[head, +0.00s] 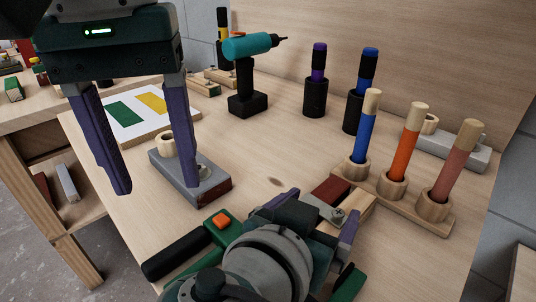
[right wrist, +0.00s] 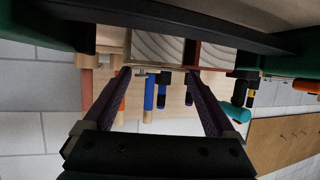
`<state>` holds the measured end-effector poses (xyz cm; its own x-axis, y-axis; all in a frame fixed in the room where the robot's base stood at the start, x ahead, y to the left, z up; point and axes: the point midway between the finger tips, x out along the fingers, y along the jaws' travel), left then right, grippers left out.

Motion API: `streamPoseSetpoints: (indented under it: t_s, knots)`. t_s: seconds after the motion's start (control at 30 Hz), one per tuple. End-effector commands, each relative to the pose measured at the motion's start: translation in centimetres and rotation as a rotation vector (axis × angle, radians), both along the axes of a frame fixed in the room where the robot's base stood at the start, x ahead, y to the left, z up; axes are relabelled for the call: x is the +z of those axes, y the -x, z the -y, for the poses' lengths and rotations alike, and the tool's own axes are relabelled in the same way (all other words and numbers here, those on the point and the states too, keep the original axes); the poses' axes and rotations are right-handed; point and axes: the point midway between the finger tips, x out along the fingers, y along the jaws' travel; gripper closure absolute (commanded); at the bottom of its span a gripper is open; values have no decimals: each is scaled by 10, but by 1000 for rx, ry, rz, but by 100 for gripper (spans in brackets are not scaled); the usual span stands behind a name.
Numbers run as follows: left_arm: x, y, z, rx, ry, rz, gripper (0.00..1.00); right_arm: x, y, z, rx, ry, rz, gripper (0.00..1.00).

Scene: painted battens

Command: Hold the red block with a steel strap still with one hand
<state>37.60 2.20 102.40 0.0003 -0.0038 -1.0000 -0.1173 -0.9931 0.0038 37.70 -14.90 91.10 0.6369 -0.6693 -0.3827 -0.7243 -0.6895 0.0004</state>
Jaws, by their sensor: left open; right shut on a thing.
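The red block (head: 331,187) with a grey steel strap (head: 322,208) and a screw lies on the bench at the lower middle of the head view. My right gripper (head: 326,214) is shut on it, with its body hiding the near part. In the right wrist view the two fingers (right wrist: 158,74) close about a wood-grained piece (right wrist: 160,47) with a red side; its full shape is cut off. My left gripper (head: 155,191) is open and empty, above and in front of a grey block (head: 180,181) with a dark red end. The exact gap there cannot be told.
A rack (head: 420,212) with blue, orange and pink handles stands at the right. A teal drill (head: 247,75) and black cups (head: 315,97) stand at the back. A board (head: 133,120) with green and yellow patches lies at the left. The front right bench is clear.

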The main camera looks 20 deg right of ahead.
Motion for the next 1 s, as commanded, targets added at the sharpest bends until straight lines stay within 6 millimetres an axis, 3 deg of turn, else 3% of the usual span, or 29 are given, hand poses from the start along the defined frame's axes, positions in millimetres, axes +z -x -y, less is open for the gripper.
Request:
streamPoseSetpoints:
  t_s: [0.17,0.7,0.83,1.0]
  knots:
    - [-8,4,-2,227,35,-5,15,0,0,0,0,0,0,68]
    - [-33,18,-21,1645,238,-116,15,0,0,0,0,0,0,68]
    - [-34,18,-27,1911,276,-156,15,0,0,0,0,0,0,68]
    - [-35,19,-32,2113,302,-192,15,0,0,0,0,0,0,68]
